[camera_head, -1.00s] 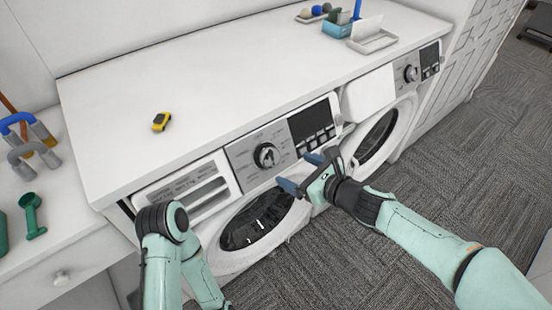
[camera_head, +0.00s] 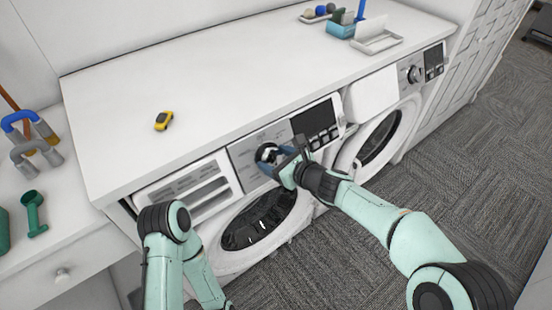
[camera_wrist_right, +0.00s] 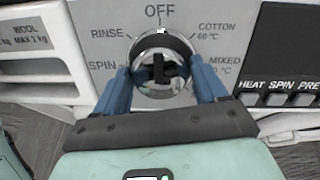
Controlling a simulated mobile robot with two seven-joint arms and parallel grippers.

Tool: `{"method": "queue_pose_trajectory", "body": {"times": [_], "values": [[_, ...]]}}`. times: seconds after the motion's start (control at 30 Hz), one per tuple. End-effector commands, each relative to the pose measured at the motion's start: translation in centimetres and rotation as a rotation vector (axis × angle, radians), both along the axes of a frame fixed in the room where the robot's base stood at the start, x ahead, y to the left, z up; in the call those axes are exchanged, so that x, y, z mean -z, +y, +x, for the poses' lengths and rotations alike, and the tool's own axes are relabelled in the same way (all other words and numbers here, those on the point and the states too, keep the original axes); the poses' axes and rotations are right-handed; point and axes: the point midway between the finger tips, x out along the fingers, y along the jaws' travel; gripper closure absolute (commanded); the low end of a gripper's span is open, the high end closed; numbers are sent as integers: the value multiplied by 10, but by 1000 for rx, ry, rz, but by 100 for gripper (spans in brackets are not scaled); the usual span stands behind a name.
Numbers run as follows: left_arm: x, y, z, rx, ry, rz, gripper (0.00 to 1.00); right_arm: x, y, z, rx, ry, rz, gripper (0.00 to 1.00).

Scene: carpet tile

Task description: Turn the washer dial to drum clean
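The washer dial (camera_head: 266,153) is a dark round knob with a bright rim on the left machine's grey panel. In the right wrist view the dial (camera_wrist_right: 160,42) has a light mark at its top, under the word OFF. RINSE and SPIN are printed to its left, COTTON and MIXED to its right; a drum clean label is not readable. My right gripper (camera_head: 273,163) is at the dial. Its blue fingers (camera_wrist_right: 160,74) are spread either side of the lower dial, with no clear grip. My left arm shows at lower left, its gripper out of view.
The washer door (camera_head: 258,222) is below the dial, the detergent drawer (camera_head: 195,190) to its left, and a dark display (camera_head: 313,117) to its right. A second machine (camera_head: 378,138) stands to the right. A yellow object (camera_head: 163,121) lies on the white countertop (camera_head: 220,85).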

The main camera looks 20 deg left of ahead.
Motion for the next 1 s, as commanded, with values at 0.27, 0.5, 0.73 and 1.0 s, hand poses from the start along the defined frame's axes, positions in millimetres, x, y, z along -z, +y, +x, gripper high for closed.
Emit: {"method": "queue_pose_trajectory", "body": {"times": [0.27,0.5,0.73,1.0], "values": [[0,0,0,0,0,0,57,0,0,0,-1,-2,-2,66],[1,0,0,-1,-2,1,57,0,0,0,-26,-41,-31,66],[4,0,1,-2,-5,1,57,0,-1,0,-96,-147,-115,66],[6,0,2,-2,-9,1,57,0,-1,1,-208,-324,-253,66]]}}
